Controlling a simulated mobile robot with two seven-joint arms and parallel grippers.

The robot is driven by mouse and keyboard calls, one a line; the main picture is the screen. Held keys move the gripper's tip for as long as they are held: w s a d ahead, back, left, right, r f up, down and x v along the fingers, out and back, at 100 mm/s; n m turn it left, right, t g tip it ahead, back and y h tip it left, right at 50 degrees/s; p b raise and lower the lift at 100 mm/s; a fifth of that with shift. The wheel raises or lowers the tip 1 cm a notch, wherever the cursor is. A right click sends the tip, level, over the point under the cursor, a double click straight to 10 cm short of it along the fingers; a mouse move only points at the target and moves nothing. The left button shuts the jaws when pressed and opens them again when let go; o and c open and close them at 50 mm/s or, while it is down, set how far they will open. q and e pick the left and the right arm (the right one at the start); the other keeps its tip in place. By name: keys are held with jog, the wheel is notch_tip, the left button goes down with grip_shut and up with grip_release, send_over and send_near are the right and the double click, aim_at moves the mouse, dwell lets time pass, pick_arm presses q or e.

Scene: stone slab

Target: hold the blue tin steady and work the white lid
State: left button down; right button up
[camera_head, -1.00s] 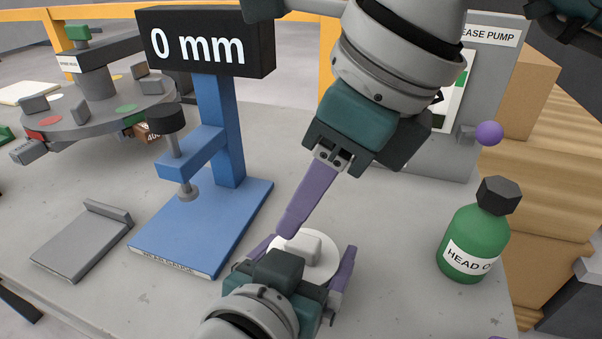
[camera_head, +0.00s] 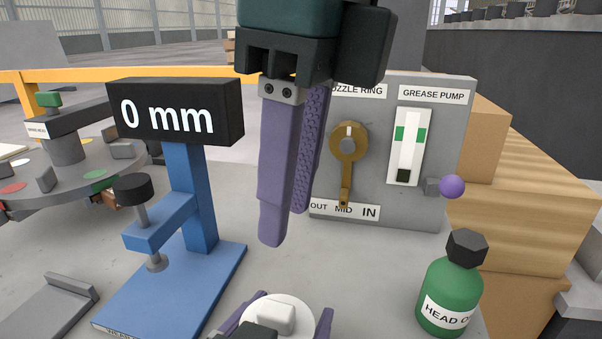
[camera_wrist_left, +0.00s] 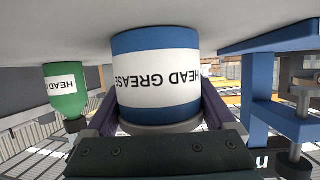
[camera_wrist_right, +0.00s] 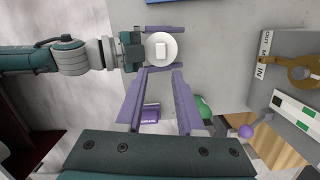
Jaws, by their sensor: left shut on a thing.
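The blue tin (camera_wrist_left: 155,44), with a white HEAD GREASE label, is between my left gripper's purple fingers in the left wrist view. The round white lid (camera_head: 268,310) with its raised block shows at the bottom of the head view, and from above in the right wrist view (camera_wrist_right: 160,50). The tin's body is hidden in the head view. My left gripper (camera_head: 288,322) is shut on the tin, one finger on each side. My right gripper (camera_head: 286,225) is empty and raised above and behind the lid. Its fingers (camera_wrist_right: 160,72) stand apart, pointing toward the lid without touching it.
A blue gauge (camera_head: 195,210) reading 0 mm stands left, beside a grey plate (camera_head: 48,310) and a turntable (camera_head: 30,180). The grey pump panel (camera_head: 400,210) stands behind, its brass lever (camera_head: 346,165) near MID. A green bottle (camera_head: 450,285) stands right.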

aim_at(276, 309)
jog(key=f, duration=0.4)
jog(key=a+f, duration=0.1)
jog(key=f, duration=0.7)
jog(key=shift+w+a, duration=0.15)
jog(key=shift+w, duration=0.2)
jog(key=shift+c, duration=0.4)
grip_shut()
